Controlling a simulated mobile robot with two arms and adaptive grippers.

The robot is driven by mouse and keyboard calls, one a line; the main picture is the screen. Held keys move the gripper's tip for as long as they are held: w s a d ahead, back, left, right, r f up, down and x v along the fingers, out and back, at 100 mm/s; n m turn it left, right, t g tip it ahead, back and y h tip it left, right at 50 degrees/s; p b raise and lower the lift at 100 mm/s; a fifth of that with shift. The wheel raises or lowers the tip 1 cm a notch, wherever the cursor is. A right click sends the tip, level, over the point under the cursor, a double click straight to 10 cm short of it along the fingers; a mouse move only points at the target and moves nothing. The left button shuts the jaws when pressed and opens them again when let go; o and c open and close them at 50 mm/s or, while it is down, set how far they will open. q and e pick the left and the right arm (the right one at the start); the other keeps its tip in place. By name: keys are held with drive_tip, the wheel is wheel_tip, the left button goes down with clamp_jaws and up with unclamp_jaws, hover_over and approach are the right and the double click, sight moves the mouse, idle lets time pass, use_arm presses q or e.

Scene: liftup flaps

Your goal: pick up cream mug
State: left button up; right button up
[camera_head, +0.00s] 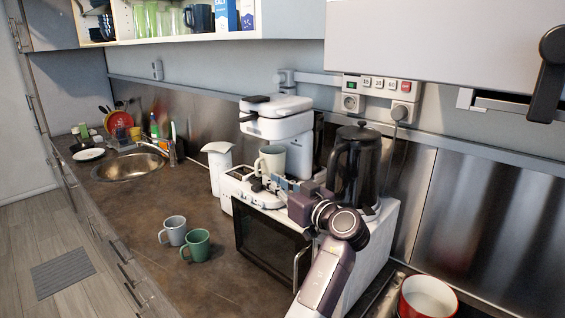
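A pale cream mug (271,158) stands upright under the head of the white coffee machine (277,122), on top of the microwave.
A light grey mug (173,229) and a green mug (196,245) stand on the brown counter (215,285). A black kettle-like pot (359,168) is right of the coffee machine. A red pot (428,298) is at lower right.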

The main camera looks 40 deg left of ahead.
sight(257, 171)
use_arm(q)
drive_tip(key=a+p, duration=0.1)
drive_tip(key=a, duration=0.1)
drive_tip(key=a+r+p, duration=0.1)
drive_tip(key=a+p, duration=0.1)
drive_tip(key=shift+a+r, duration=0.1)
drive_tip(key=shift+a, duration=0.05)
drive_tip(key=a, duration=0.1)
drive_tip(key=w+a+p, duration=0.1)
drive_tip(key=a+p, duration=0.1)
drive_tip(key=shift+w+f, duration=0.2)
drive_tip(key=shift+f, duration=0.15)
drive_tip(key=shift+a, duration=0.1)
clamp_jaws()
use_arm(e)
drive_tip(key=r, duration=0.1)
drive_tip(key=s+r, duration=0.1)
drive_tip(key=r, duration=0.1)
drive_tip(key=s+r, duration=0.1)
drive_tip(key=r, duration=0.1)
drive_tip(key=shift+s+d, duration=0.25)
drive_tip(key=shift+d, duration=0.05)
use_arm(q)
drive_tip(key=shift+r, duration=0.1)
use_arm(e)
drive_tip(key=shift+a, duration=0.15)
